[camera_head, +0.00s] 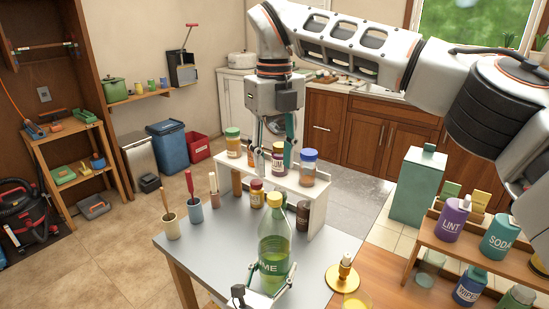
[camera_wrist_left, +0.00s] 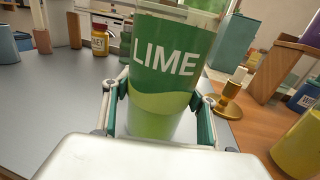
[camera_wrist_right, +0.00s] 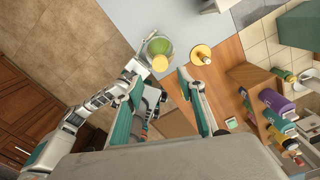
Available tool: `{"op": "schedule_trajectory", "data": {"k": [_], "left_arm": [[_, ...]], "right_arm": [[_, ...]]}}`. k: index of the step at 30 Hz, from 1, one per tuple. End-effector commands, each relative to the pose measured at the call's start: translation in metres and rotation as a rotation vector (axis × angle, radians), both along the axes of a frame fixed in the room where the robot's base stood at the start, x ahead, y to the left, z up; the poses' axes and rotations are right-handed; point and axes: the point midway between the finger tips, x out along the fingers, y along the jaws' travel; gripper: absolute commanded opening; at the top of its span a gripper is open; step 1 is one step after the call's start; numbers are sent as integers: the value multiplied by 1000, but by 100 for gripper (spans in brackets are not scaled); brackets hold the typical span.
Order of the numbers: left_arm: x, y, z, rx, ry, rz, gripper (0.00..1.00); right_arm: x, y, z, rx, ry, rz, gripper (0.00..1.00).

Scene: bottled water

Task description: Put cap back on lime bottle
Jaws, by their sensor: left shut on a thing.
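The green lime bottle (camera_head: 273,250) stands upright near the front edge of the grey table. My left gripper (camera_head: 268,285) is shut around its lower body, and its label fills the left wrist view (camera_wrist_left: 165,60). A yellowish round piece (camera_wrist_right: 159,62) shows at the bottle's top in the right wrist view. I cannot tell whether it is a cap fully seated. My right gripper (camera_wrist_right: 160,100) is open, its fingers apart with no cap visible between them. In the head view the right gripper (camera_head: 276,146) hangs above and beyond the bottle, clear of it.
A white shelf (camera_head: 318,205) with several jars stands behind the bottle. A brass candlestick (camera_head: 345,275) is close on the right, with a yellow container (camera_wrist_left: 298,145) nearby. Several cups with utensils stand at the left. A wooden rack (camera_head: 470,245) holds bottles at the right.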

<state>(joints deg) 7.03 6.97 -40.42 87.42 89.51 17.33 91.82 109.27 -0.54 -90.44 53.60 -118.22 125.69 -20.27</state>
Motion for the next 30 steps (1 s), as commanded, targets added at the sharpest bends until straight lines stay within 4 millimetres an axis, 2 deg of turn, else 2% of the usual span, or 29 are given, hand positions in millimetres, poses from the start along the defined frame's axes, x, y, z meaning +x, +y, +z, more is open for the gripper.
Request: {"op": "schedule_trajectory", "data": {"k": [5,12,18,30], "left_arm": [[0,0,0,0,0,0,0],[0,0,0,0,0,0,0],[0,0,0,0,0,0,0],[0,0,0,0,0,0,0]], "right_arm": [[0,-1,-17,0,4,0,39],[-1,0,-53,0,4,-1,39],[0,0,-74,1,3,-1,39],[0,0,-79,0,0,-2,39]]}}
